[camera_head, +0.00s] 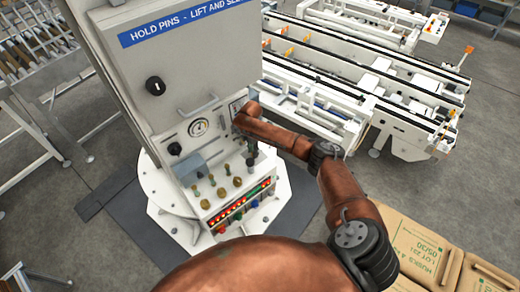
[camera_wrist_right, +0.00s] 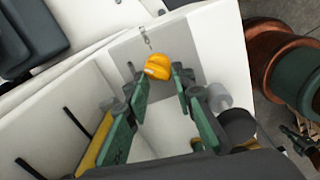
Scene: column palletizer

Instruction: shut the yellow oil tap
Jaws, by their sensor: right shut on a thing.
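The yellow oil tap (camera_wrist_right: 157,66) shows in the wrist view as a rounded yellow handle in front of a grey plate on the white machine. My right gripper (camera_wrist_right: 160,84) has its green-sided fingers on either side of the tap, shut on it. In the head view my brown right arm reaches to the right side of the white machine column (camera_head: 200,70). There the arm hides the tap, and the gripper itself is hard to make out. My left gripper is not in view.
The machine front carries a gauge (camera_head: 198,127), a black knob (camera_head: 155,86), a handle (camera_head: 199,105), several brass fittings and a strip of lit buttons (camera_head: 238,204). A white conveyor (camera_head: 400,100) stands behind.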

